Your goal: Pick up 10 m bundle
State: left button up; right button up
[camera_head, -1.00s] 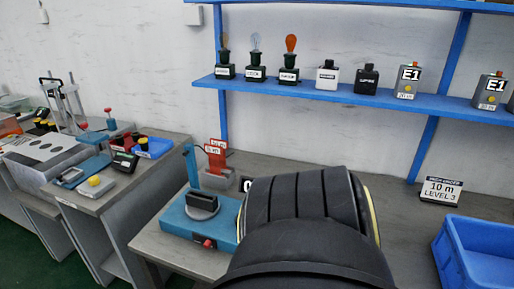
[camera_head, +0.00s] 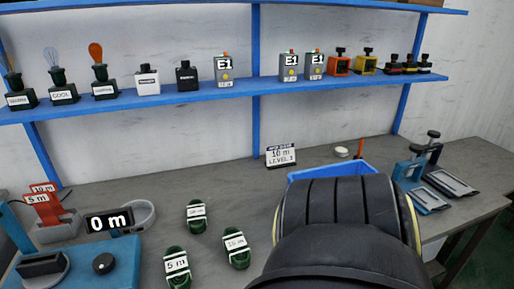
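Three green bundles with white labels lie on the grey workbench. The front left bundle (camera_head: 177,268) reads "5 m". The back bundle (camera_head: 196,217) and the right bundle (camera_head: 237,248) carry labels too small to read surely, so I cannot tell which is the 10 m one. A sign (camera_head: 281,155) on the bench reads "10 m LEVEL 3". A large black part of my own body fills the lower right middle. Neither of my grippers shows.
A blue bin (camera_head: 328,171) is partly hidden behind my black part. Blue clamps (camera_head: 428,196) stand at right. A blue shelf (camera_head: 200,96) with small devices runs above.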

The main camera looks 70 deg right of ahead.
aim_at(197, 223)
jog(key=z, duration=1.8)
